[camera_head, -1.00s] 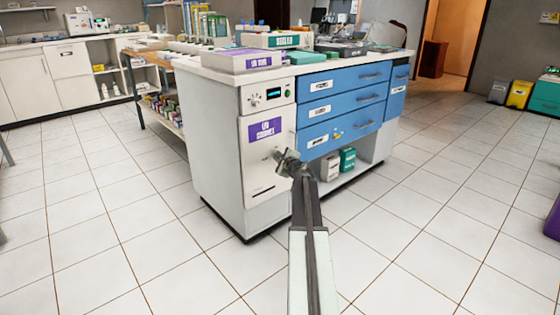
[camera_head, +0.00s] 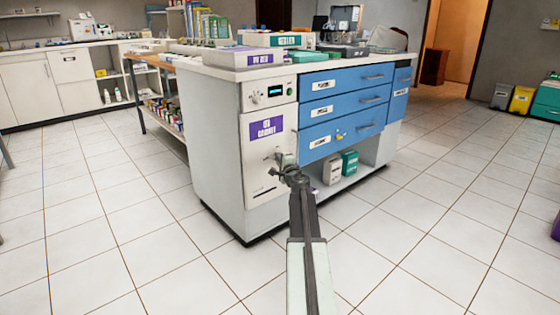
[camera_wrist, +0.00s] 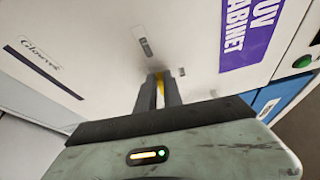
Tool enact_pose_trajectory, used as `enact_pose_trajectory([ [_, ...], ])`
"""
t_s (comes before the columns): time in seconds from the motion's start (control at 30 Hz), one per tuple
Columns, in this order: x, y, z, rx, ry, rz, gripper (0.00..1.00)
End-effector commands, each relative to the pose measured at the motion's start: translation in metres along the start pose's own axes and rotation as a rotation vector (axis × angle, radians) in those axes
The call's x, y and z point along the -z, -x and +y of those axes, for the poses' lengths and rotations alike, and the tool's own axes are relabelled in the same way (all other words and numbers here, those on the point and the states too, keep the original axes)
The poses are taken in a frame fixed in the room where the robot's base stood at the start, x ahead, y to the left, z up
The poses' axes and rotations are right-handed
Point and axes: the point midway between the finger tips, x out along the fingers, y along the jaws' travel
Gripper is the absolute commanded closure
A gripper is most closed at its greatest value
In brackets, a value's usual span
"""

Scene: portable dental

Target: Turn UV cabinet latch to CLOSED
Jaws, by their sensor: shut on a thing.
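The UV cabinet is a white unit with a purple label (camera_head: 263,127) on its door (camera_head: 257,180), at the left end of the counter block. It also shows close up and tilted in the wrist view, with its purple UV CABINET label (camera_wrist: 248,32). My gripper (camera_head: 281,161) is at the door, below the label. In the wrist view my gripper (camera_wrist: 158,88) has its dark fingers close together around a narrow yellow piece, which I take as the latch (camera_wrist: 161,86). The fingers hide most of it. A small grey marked plate (camera_wrist: 145,41) is just beyond. I cannot read the latch position.
Blue drawers (camera_head: 343,107) stand right of the cabinet, above an open shelf with a white box (camera_head: 332,169) and a green box (camera_head: 350,162). A control panel with a green button (camera_head: 289,91) is above the door. The tiled floor in front is clear.

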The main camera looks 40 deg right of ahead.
Motion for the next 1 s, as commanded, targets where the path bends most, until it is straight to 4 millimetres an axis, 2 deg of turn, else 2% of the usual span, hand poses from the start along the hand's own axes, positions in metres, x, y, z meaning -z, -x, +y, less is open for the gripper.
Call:
enact_pose_trajectory([
  [0.3,-0.001,0.000,0.000,0.000,0.000,-0.001,1.00],
  [0.33,-0.001,0.000,0.000,0.000,0.000,-0.001,0.81],
  [0.4,-0.001,0.000,0.000,0.000,0.000,-0.001,0.67],
  [0.77,0.000,0.004,0.000,0.000,0.000,0.000,0.67],
  [0.87,-0.001,0.015,0.000,0.000,0.000,-0.001,0.67],
  [1.0,-0.001,0.042,0.000,0.000,0.000,0.000,0.67],
])
